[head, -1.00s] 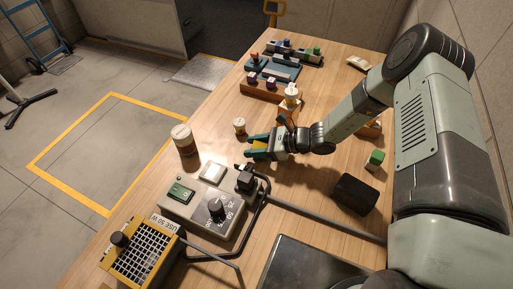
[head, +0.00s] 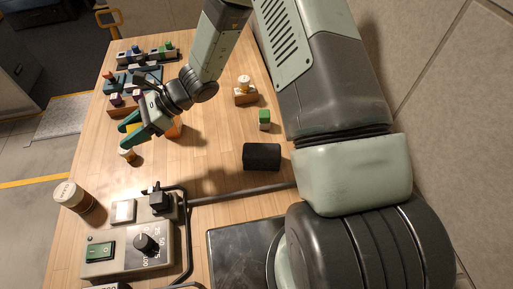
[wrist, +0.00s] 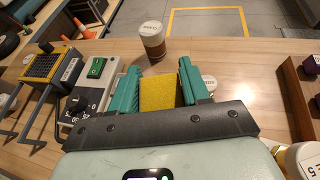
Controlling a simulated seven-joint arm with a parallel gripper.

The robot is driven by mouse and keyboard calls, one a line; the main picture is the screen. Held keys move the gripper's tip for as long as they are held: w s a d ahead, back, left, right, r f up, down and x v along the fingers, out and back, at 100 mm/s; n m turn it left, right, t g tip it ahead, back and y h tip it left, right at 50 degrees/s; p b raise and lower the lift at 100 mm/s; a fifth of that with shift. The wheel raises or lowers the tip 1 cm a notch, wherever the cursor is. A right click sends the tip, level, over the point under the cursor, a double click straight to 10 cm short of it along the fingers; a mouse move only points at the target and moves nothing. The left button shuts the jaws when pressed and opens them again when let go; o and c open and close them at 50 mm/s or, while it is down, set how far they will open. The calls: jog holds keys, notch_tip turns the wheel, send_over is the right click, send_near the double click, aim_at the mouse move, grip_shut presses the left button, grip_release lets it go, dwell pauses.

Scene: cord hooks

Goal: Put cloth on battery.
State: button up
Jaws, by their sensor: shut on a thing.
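My gripper (head: 130,127) is shut on a yellow cloth (wrist: 158,93), seen between its teal fingers (wrist: 157,88) in the wrist view. In the head view the gripper hangs over the far left part of the bench, close to a small white-lidded jar (head: 127,155). I cannot tell surely which thing is the battery; a green and white block (head: 264,120) and a black block (head: 262,157) stand apart on the bench to the right of the gripper.
A control box (head: 130,245) with a green switch and dial stands at the near left, with a cable beside it. A lidded brown cup (head: 73,196) is at the left edge. Racks (head: 140,78) stand at the back. A white-topped bottle (head: 244,84) stands on an orange block.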

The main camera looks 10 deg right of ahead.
notch_tip(320, 180, up, 7)
jog(key=shift+f, duration=0.15)
jog(key=s+d+f+n+g+h, duration=0.5)
jog(key=s+d+f+n+g, duration=0.25)
jog(key=s, duration=0.45)
jog(key=s+d+f+n+g+h, duration=0.1)
jog(key=s+d+f+n+h, duration=0.1)
jog(key=d+n+h, duration=0.25)
jog(key=s+d+f+n+g+h, duration=0.2)
jog(key=d+n+h, duration=0.2)
jog(key=d+h, duration=0.1)
notch_tip(320, 180, up, 11)
jog(key=n+t+h, duration=1.1)
jog(key=n+t, duration=0.8)
jog(key=n, duration=0.3)
send_over(267, 147)
notch_tip(267, 147, down, 15)
jog(key=shift+r, duration=0.15)
